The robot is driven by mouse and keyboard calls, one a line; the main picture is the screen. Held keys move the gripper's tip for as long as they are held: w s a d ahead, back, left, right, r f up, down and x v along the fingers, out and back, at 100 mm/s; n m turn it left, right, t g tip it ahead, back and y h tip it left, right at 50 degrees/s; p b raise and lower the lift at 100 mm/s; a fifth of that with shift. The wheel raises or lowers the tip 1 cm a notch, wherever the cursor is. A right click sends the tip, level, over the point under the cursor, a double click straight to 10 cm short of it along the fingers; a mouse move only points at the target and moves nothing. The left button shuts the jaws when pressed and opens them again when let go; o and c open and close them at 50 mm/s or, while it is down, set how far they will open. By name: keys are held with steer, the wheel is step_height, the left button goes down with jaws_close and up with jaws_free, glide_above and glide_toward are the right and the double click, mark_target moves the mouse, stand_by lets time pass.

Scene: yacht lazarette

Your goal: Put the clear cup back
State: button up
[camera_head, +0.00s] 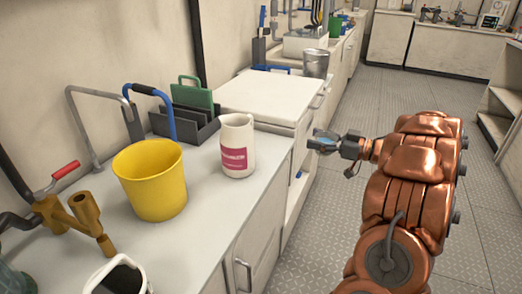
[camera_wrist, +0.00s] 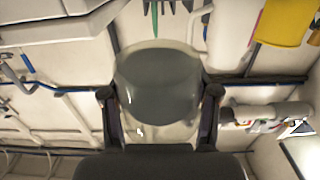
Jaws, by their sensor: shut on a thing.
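The clear cup (camera_head: 321,135) is small and bluish in the head view, held out at the end of my arm near the counter's right edge. My gripper (camera_head: 328,142) is shut on it. In the wrist view the cup (camera_wrist: 155,62) fills the middle, see-through with a grey round area, and the two fingers of my gripper (camera_wrist: 159,94) press on its left and right sides. It appears to be in the air, clear of any surface. Whether anything is inside it cannot be told.
The white counter (camera_head: 200,235) holds a yellow bucket (camera_head: 150,182), a white jug with a pink label (camera_head: 238,147) and a dark rack with a green board (camera_head: 194,93). A raised white lid (camera_head: 268,97) lies behind. The grey floor (camera_head: 330,240) beside the counter is open.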

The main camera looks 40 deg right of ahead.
steer(key=shift+d+f, duration=0.15)
steer(key=shift+f, duration=0.1)
steer(key=shift+w, duration=0.4)
steer(key=b+x, duration=0.4)
steer(key=x, duration=1)
steer(key=shift+r, duration=0.15)
steer(key=w+a+b, duration=0.1)
steer(key=w+a+f+b, duration=0.1)
steer(key=w, duration=0.1)
steer(key=shift+f, duration=0.3)
steer(key=o, duration=1)
steer(key=shift+s+f, duration=0.1)
